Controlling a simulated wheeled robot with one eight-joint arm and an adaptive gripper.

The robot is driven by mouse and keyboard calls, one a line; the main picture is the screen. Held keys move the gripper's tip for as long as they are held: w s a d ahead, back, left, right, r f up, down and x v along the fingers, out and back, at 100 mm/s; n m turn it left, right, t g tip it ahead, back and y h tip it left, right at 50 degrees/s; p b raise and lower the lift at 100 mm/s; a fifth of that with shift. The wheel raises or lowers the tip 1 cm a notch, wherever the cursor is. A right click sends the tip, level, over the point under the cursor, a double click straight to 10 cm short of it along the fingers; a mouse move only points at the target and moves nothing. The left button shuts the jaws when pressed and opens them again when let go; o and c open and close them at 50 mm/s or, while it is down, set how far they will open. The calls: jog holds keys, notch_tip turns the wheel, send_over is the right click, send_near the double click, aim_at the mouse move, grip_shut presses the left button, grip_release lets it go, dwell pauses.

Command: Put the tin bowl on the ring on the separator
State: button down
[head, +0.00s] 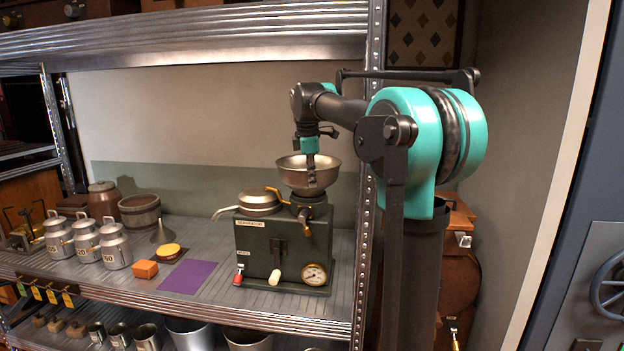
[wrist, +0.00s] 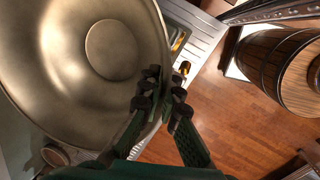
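The tin bowl (head: 296,178) is a wide, shallow metal bowl, roughly level at the top right of the separator. It fills the upper left of the wrist view (wrist: 85,80). My gripper (head: 311,176) comes down from above at its near rim; in the wrist view the fingers (wrist: 164,88) close on the rim, one on each side. The green separator (head: 258,247) stands on the shelf, with a gauge, levers and a lidded metal pan on its left top. The ring is mostly hidden under the bowl; I cannot tell whether the bowl touches it.
Metal cans (head: 115,246), a wooden tub (head: 140,212), an orange block (head: 145,269), a round yellow-topped item (head: 168,251) and a purple mat (head: 188,277) lie left of the separator. A shelf post (head: 367,200) stands close on the right. The upper shelf (head: 190,40) is overhead.

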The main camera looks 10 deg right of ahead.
jog(key=shift+f, duration=0.6)
jog(key=c, duration=1.6)
grip_release()
jog(key=shift+c, duration=0.2)
jog(key=v, duration=1.2)
